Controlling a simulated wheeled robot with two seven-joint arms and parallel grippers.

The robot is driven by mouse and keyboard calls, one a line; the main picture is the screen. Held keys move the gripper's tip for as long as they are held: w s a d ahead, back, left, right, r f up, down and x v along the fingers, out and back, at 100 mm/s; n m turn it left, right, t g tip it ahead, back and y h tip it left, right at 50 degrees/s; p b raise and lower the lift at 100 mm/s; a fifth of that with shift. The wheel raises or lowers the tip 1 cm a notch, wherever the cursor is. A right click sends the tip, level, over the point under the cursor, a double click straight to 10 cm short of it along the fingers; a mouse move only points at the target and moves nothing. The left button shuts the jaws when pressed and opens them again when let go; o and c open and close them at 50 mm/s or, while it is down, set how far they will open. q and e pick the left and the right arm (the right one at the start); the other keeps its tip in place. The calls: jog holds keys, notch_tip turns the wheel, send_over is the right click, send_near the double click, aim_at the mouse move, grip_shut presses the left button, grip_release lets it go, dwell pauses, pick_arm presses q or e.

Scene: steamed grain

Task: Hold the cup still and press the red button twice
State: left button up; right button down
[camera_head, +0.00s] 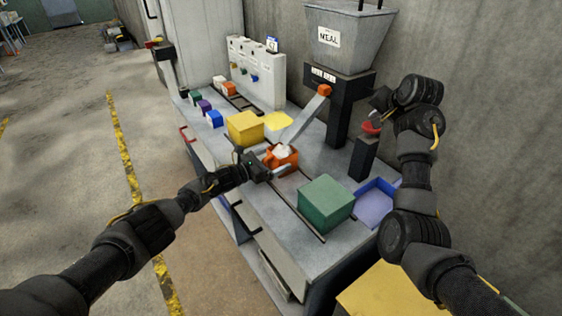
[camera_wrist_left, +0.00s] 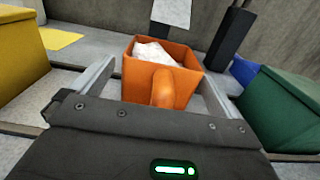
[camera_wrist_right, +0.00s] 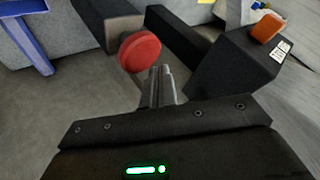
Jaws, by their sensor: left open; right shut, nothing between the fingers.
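The orange cup (camera_head: 273,158) stands on the bench below the chute and has white stuff inside. In the left wrist view the cup (camera_wrist_left: 185,96) sits between the two spread fingers of my left gripper (camera_wrist_left: 160,85), its handle toward the wrist. The fingers flank the cup; I cannot tell whether they touch it. The red button (camera_head: 371,128) tops a dark post at the right. In the right wrist view the red button (camera_wrist_right: 139,51) is just beyond and left of the closed fingertips of my right gripper (camera_wrist_right: 162,72), with nothing held.
A yellow box (camera_head: 245,128) stands behind the cup and a green box (camera_head: 325,203) in front. A blue tray (camera_head: 374,203) lies below the button post. The meal hopper (camera_head: 345,45) stands on a dark column with an orange-tipped lever (camera_head: 323,91).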

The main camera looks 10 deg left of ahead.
pick_arm(q)
jog(key=v, duration=1.1)
jog(key=shift+s+a, duration=0.3)
